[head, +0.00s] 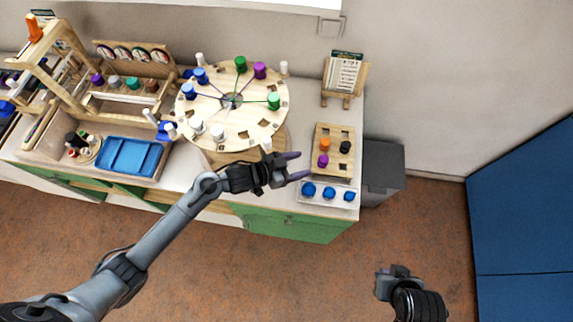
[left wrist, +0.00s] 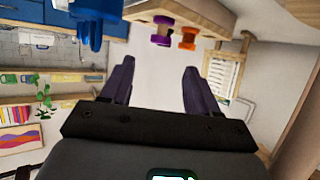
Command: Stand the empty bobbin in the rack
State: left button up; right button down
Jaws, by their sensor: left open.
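My left gripper (head: 299,166) is open and empty, between the round braiding disc and the wooden block rack (head: 320,135); its fingers also show in the left wrist view (left wrist: 158,78). The rack holds an orange bobbin (head: 325,144), a purple bobbin (head: 323,160) and a black bobbin (head: 345,147). The orange (left wrist: 188,39) and purple (left wrist: 162,31) ones also appear beyond my fingers in the left wrist view. White bobbins, such as this one (head: 217,132), stand around the disc; I cannot tell which bobbin is empty. My right gripper (head: 392,278) is at lower right, over the floor, its jaws unclear.
The wooden disc (head: 250,112) carries several coloured bobbins and threads. A white tray (head: 302,200) with blue knobs lies before the rack. A card stand (head: 342,80) stands behind it. A blue tray (head: 128,155) and wooden frame (head: 70,98) are at left. A grey bin (head: 383,168) stands right of the counter.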

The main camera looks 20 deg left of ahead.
pick_arm(q)
jog(key=s+a+r+n+g+y, duration=0.1)
jog(key=s+a+n+g+y, duration=0.1)
jog(key=s+a, duration=0.4)
jog(key=s+a+r+n+g+y, duration=0.2)
jog(key=s+a+n+y, duration=0.3)
jog(key=s, duration=1.2)
jog(key=a+g+y, duration=0.1)
jog(key=a+y, duration=0.1)
jog(key=shift+s+a+r+g+y, duration=0.2)
jog(key=shift+a+r+g+y, duration=0.05)
jog(key=shift+a+g+y, duration=0.05)
notch_tip(320, 180, up, 23)
jog(key=p, duration=2.3)
jog(key=shift+r+p, duration=0.15)
jog(key=shift+p, duration=0.15)
